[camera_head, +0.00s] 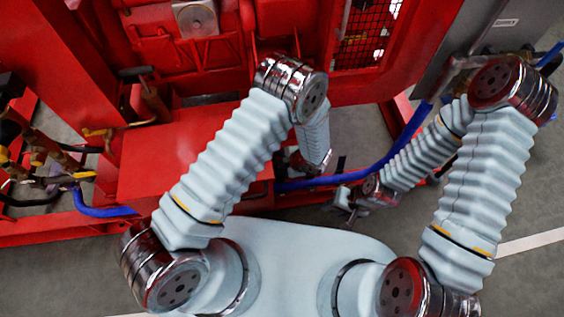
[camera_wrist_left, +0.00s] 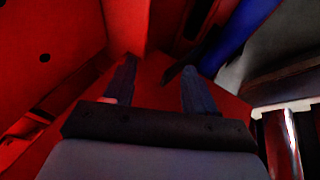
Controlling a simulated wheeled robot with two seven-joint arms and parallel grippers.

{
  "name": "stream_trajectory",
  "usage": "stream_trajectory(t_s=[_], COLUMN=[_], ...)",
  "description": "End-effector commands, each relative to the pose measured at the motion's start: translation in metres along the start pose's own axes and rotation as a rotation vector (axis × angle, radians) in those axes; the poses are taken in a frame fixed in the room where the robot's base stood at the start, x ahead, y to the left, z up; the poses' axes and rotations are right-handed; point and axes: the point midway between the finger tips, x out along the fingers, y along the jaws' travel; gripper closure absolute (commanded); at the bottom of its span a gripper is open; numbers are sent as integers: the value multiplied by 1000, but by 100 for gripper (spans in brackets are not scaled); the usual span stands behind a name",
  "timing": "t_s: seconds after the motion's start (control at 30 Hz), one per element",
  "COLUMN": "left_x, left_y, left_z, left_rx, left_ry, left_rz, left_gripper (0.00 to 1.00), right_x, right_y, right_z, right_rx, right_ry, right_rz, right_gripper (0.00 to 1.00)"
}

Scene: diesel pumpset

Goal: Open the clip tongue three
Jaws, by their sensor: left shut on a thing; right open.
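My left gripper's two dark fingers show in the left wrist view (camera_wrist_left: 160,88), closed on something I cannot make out. Red metal fills the view between and behind them. A small dark strip (camera_wrist_left: 172,73) lies near the right-hand finger; I cannot tell whether it is a clip tongue. In the head view the left wrist hangs low beside the red frame, and its gripper is mostly hidden. My right gripper (camera_head: 345,205) is open and empty, low in front of the blue hose. I cannot pick out clip tongue three in either view.
A blue hose (camera_head: 355,176) runs along the pumpset's base past both wrists and also shows in the left wrist view (camera_wrist_left: 240,35). The red pumpset frame (camera_head: 185,160) stands close to the left arm. Pipes and cables (camera_head: 50,160) sit at far left. Grey floor (camera_head: 535,215) is clear at right.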

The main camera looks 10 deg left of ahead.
Motion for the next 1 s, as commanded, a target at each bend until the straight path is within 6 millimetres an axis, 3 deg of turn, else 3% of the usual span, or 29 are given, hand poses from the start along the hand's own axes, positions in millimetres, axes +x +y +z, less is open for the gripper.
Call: stream_trajectory(t_s=[0.07, 0.6, 0.8, 1.0], left_x=[-7, -122, -137, -138], left_y=[11, 2, 1, 0], left_z=[0, 1, 0, 0], left_rx=[-10, -2, -1, 0], left_ry=[0, -3, -2, -1], left_rz=[20, 4, 2, 1], left_gripper=[68, 68, 68, 68], right_x=[-1, -7, -7, -7], right_y=[0, -3, -3, -3], right_z=[0, 0, 0, 0], right_rx=[0, -1, -1, -1], right_ry=[0, -1, -1, -1], right_rz=[0, -1, -1, -1], right_gripper=[57, 57, 57, 57])
